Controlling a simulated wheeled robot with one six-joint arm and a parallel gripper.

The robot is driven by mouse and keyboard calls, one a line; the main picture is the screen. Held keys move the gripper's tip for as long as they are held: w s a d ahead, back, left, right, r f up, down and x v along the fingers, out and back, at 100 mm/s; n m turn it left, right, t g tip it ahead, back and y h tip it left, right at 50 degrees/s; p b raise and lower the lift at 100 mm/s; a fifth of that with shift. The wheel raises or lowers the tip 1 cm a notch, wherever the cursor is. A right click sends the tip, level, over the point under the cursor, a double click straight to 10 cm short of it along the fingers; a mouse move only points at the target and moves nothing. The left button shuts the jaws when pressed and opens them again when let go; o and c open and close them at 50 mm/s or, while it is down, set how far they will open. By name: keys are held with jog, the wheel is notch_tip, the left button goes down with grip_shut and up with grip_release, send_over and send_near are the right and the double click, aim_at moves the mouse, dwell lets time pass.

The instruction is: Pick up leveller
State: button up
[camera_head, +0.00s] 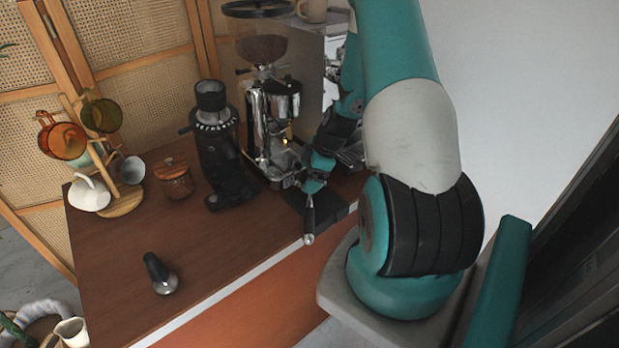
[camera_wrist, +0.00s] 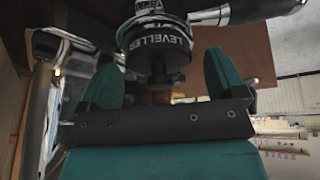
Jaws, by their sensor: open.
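The leveller (camera_wrist: 158,45) is a dark round piece with white "LEVELLER" lettering, in the upper middle of the wrist view. My gripper (camera_wrist: 162,64) is open, with its two teal fingers on either side of the leveller in that picture. I cannot tell whether either finger touches it. In the head view my gripper (camera_head: 314,180) is low beside the grinder, above a dark mat (camera_head: 333,212). I cannot make out the leveller in the head view.
A portafilter handle (camera_head: 309,222) sticks out toward the counter's front edge. A tamper (camera_head: 160,274) lies on the clear left part of the counter (camera_head: 225,248). A mug rack (camera_head: 122,205) stands at the left.

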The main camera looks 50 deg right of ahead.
jog(key=c, duration=1.2)
jog(key=shift+r, duration=0.1)
jog(key=shift+c, duration=0.2)
